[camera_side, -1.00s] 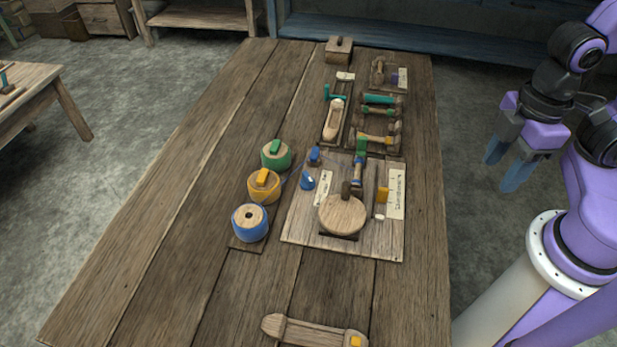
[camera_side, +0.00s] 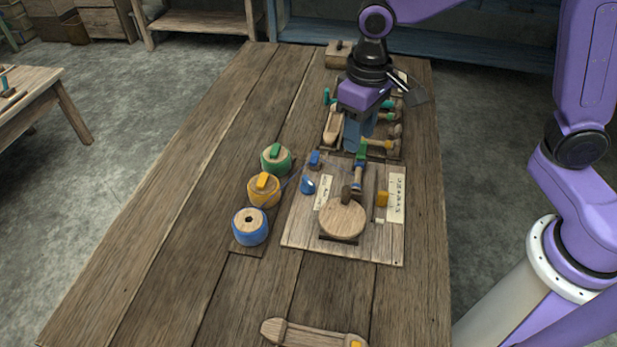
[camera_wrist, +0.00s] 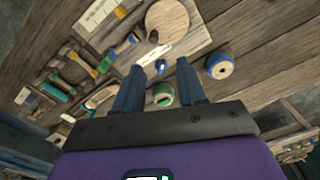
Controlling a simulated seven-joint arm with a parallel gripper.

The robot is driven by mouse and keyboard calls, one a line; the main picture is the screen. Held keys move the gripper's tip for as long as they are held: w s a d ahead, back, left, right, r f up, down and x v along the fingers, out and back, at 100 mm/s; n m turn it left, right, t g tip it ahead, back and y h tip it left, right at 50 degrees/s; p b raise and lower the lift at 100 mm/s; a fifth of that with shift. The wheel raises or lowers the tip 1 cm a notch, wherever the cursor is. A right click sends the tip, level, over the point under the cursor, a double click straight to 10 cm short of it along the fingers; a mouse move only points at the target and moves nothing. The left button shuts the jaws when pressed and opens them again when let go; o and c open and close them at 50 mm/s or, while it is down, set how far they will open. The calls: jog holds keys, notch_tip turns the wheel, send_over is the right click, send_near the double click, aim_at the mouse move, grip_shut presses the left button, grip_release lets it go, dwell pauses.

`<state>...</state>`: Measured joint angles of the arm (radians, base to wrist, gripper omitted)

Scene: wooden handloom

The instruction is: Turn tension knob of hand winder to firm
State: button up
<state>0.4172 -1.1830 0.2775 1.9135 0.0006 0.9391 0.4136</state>
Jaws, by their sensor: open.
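The hand winder's board (camera_side: 368,248) lies on the table, with a round wooden disc (camera_side: 342,219) near its front. A small blue knob with a light mark (camera_side: 308,185), apparently the tension knob, sits at the board's left beside a pale label strip (camera_side: 323,192). The lettering is too small to read. In the wrist view the knob (camera_wrist: 161,67) shows between the fingers, beside the strip (camera_wrist: 155,54). My gripper (camera_side: 355,146) is open and empty, above the far side of the board, behind and right of the knob. The fingers (camera_wrist: 158,68) also show in the wrist view.
Green (camera_side: 276,158), yellow (camera_side: 264,189) and blue (camera_side: 250,224) spools stand left of the board. A blue piece (camera_side: 315,159) and a yellow piece (camera_side: 382,197) stand on the board. A shuttle (camera_side: 333,127) and wooden rods lie behind. The table's left side is clear.

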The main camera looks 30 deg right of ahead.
aim_at(308, 181)
jog(key=w+a+f+m, duration=0.1)
jog(key=w+f+m, duration=0.15)
jog(key=w, duration=0.35)
jog(key=w+a+f+m, duration=0.2)
jog(key=w+m, duration=0.1)
jog(key=w, duration=0.3)
jog(key=shift+n, duration=0.25)
notch_tip(308, 181, down, 18)
jog(key=shift+w+d+r, duration=0.1)
jog(key=shift+d, duration=0.05)
grip_shut()
